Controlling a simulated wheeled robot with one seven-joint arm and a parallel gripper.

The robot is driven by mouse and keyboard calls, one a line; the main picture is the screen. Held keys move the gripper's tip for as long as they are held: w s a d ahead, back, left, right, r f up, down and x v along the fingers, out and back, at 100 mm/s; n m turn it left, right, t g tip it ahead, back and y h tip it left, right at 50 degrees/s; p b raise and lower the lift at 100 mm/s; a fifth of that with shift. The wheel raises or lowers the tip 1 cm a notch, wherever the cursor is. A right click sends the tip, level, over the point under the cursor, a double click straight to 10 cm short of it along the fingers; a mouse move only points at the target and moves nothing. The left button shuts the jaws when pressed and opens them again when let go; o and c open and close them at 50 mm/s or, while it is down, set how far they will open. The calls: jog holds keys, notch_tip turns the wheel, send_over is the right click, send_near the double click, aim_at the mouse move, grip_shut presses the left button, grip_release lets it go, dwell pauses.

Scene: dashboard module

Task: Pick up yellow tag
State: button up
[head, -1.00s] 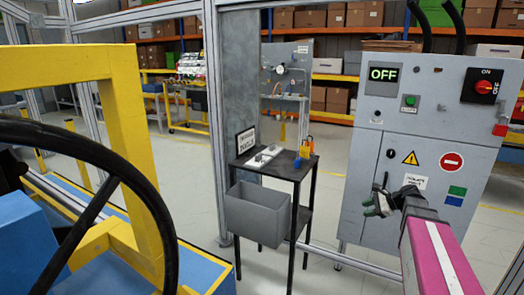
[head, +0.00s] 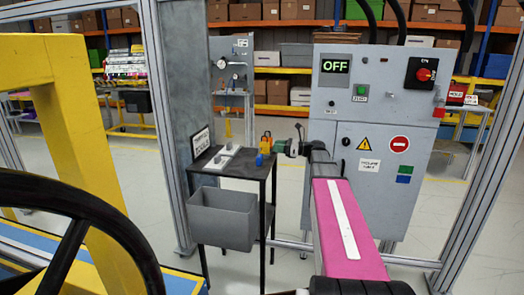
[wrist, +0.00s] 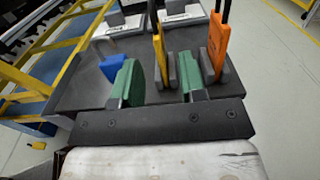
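A thin upright yellow tag (wrist: 159,48) with a dark grey foot stands on the dark table top. In the wrist view it shows ahead of and between the green fingertips of my gripper (wrist: 158,82). The fingers are apart, and I see no grip on the tag. In the head view the yellow-orange pieces (head: 266,141) stand at the table's right edge. My gripper (head: 288,147) is just right of them, reaching in from the right. An orange tag (wrist: 217,45) stands just right of the right finger, and a blue piece (wrist: 114,67) is left of the left finger.
A grey control cabinet (head: 345,200) stands to the right, behind my arm.

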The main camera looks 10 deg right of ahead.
aim_at(264, 145)
jog(key=shift+x, duration=3.4)
grip_shut()
